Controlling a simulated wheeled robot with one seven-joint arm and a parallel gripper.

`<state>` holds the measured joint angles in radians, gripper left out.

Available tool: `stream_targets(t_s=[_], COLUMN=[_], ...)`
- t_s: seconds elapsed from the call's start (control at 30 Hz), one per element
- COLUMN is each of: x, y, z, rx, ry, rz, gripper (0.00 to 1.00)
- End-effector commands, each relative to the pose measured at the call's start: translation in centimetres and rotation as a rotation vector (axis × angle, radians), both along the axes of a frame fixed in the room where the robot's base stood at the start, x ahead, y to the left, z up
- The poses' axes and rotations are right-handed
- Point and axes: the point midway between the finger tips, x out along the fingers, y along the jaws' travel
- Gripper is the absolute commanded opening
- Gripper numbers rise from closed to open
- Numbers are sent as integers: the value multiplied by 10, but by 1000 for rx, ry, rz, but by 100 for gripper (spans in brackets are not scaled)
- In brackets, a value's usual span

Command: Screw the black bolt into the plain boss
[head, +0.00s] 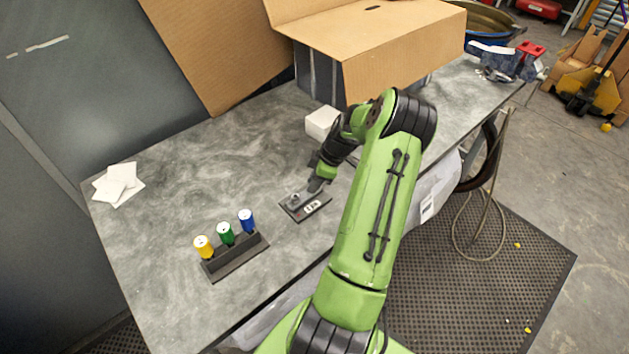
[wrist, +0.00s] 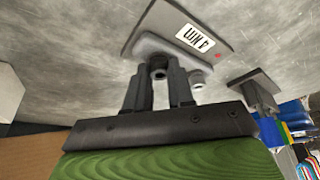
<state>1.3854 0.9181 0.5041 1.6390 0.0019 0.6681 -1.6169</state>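A dark plate (head: 318,209) with a white label lies on the bench; it fills the top of the wrist view (wrist: 140,25). A raised grey housing on it carries two round bosses. One boss (wrist: 198,77) stands clear to the right, near a red dot. My gripper (head: 311,188) points down at the plate. In the wrist view its two fingers (wrist: 158,74) flank a small dark round piece (wrist: 159,75), which looks like the black bolt's head, at the other boss, with no red dot visible beside it. The fingers hide most of this boss, and I cannot tell how deep the bolt sits.
A black rack (head: 236,259) with yellow (head: 203,247), green (head: 226,234) and blue (head: 246,220) cylinders stands left of the plate. A white block (head: 321,122) and a large cardboard box (head: 385,55) stand behind. Papers (head: 118,184) lie far left. The bench between is clear.

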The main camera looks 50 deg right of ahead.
Motion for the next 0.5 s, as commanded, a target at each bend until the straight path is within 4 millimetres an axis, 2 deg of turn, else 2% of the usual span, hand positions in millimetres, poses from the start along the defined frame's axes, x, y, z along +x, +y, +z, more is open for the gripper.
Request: stream_targets(t_s=[0.03,0.1,0.17,0.2,0.3,0.4,0.5], x=[0,0,0,0,0,0,-1], y=[0,0,0,0,0,0,1], z=[0,0,0,0,0,0,-2], rx=[0,0,0,0,0,-1,-4], ry=[0,0,0,0,0,1,1], rz=[0,0,0,0,0,-28,-185], gripper=[12,1,0,16,0,0,0])
